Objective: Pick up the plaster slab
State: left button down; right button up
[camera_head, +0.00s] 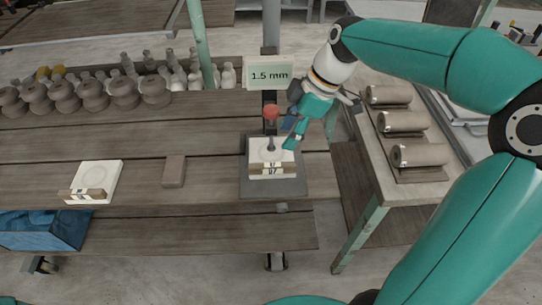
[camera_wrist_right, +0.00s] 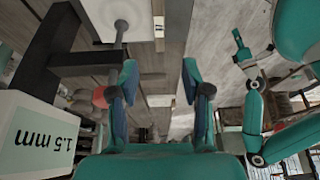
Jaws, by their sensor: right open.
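A white plaster slab (camera_head: 264,151) lies on a dark grey plate (camera_head: 299,187) under a gauge stand, with a brown strip on its front edge. A second white slab (camera_head: 102,176), also with a brown strip, lies on the bench at the left. My right gripper (camera_head: 291,143) is open beside the gauge's spindle, above the right part of the first slab; contact cannot be told. In the right wrist view, my right gripper (camera_wrist_right: 160,75) has its fingers apart, with nothing held. My left gripper (camera_wrist_right: 240,45) shows small there; its opening is unclear.
The gauge has a red knob (camera_head: 271,112) and a "1.5 mm" sign (camera_head: 269,74). A brown block (camera_head: 174,171) lies between the slabs. Clay pieces (camera_head: 90,95) line the back left. Clay rolls (camera_head: 403,122) lie on the right table. A blue-lined bin (camera_head: 45,229) stands front left.

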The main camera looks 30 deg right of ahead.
send_over(273, 165)
jog(key=d, duration=0.1)
jog(key=f, duration=0.6)
jog(key=shift+s+f, duration=0.25)
jog(key=shift+f, duration=0.1)
jog(key=x, duration=0.4)
jog(key=shift+s+d+f, duration=0.2)
jog(key=shift+d+f, duration=0.15)
jog(key=shift+w+a+f, duration=0.1)
jog(key=shift+a+f, duration=0.1)
jog(key=shift+f, duration=0.3)
grip_shut()
